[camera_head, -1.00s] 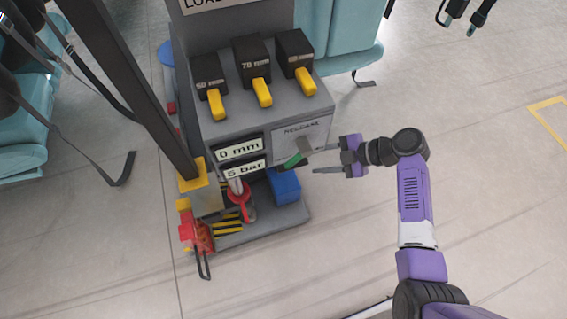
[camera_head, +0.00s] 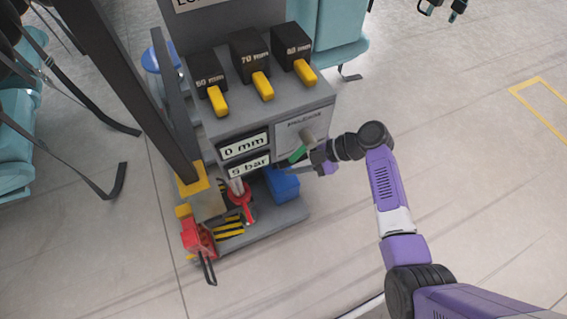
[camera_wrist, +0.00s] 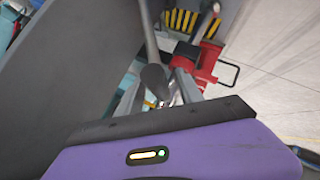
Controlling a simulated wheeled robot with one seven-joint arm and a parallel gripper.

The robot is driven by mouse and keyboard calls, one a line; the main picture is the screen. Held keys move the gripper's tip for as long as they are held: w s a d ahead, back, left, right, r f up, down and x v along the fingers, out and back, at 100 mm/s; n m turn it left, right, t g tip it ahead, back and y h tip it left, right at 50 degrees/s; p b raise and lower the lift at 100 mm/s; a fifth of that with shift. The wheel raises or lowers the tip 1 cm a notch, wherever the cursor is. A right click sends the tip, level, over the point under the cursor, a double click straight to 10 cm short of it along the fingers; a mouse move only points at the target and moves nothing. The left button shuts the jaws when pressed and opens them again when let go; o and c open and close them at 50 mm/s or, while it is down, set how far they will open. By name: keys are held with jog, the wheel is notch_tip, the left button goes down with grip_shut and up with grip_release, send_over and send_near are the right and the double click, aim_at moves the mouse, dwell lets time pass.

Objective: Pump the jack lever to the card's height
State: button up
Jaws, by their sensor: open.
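A grey console carries a release panel (camera_head: 302,122) with a grey knob and a green-handled lever (camera_head: 299,153). Displays beside it read 0 mm (camera_head: 244,145) and 5 bar (camera_head: 249,165). A red jack part (camera_head: 240,195) with a pale rod stands low on the base. My gripper (camera_head: 300,169) is beside the console's lower right, close below the green handle. In the wrist view my gripper (camera_wrist: 157,88) is open, with a grey rod with a thick end (camera_wrist: 154,78) showing between or just beyond its fingers. Contact cannot be told. No height card is readable.
Black blocks with yellow levers (camera_head: 262,85) and mm labels top the console. A blue box (camera_head: 283,184) and a red unit with a black handle (camera_head: 198,240) stand low. A dark post (camera_head: 135,85) rises at left. Teal seats (camera_head: 340,25) stand behind. Floor at right is clear.

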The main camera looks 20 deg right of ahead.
jog(key=shift+x, duration=1.2)
grip_shut()
dwell(0.6)
